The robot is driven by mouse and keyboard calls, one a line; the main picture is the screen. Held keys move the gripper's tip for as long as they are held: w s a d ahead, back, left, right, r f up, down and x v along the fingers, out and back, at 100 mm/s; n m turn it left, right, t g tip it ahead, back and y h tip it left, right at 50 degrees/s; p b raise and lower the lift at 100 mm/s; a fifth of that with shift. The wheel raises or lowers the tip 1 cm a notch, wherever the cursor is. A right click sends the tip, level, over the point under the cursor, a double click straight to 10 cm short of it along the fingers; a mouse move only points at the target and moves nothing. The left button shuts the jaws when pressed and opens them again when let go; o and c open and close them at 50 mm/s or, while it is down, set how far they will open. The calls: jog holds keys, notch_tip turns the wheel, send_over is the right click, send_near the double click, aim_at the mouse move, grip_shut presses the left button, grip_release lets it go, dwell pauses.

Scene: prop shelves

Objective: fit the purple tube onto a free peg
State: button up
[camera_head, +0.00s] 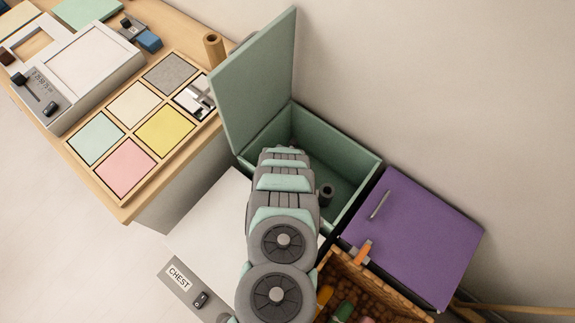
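I see no purple tube in this view. My arm reaches over an open green box, and its end hides part of the inside. My gripper is hidden beyond the arm, so its fingers do not show. A short dark cylinder (326,193) with a round, hollow-looking top stands inside the green box (350,161), right of my arm. I cannot tell whether it is a peg or a tube. A brown cylinder (213,48) stands upright at the back edge of the wooden table, left of the box lid.
The green lid (256,82) stands raised at the box's left. A purple cabinet (413,237) with a handle is at right. A woven basket (392,298) holds several coloured items. The wooden table (129,209) carries coloured tiles and a white device. A "CHEST" label (178,277) lies lower left.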

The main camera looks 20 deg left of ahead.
jog(key=shift+f+b, duration=0.35)
jog(key=o, duration=1.5)
notch_tip(320, 180, up, 26)
jog(key=p, duration=2.5)
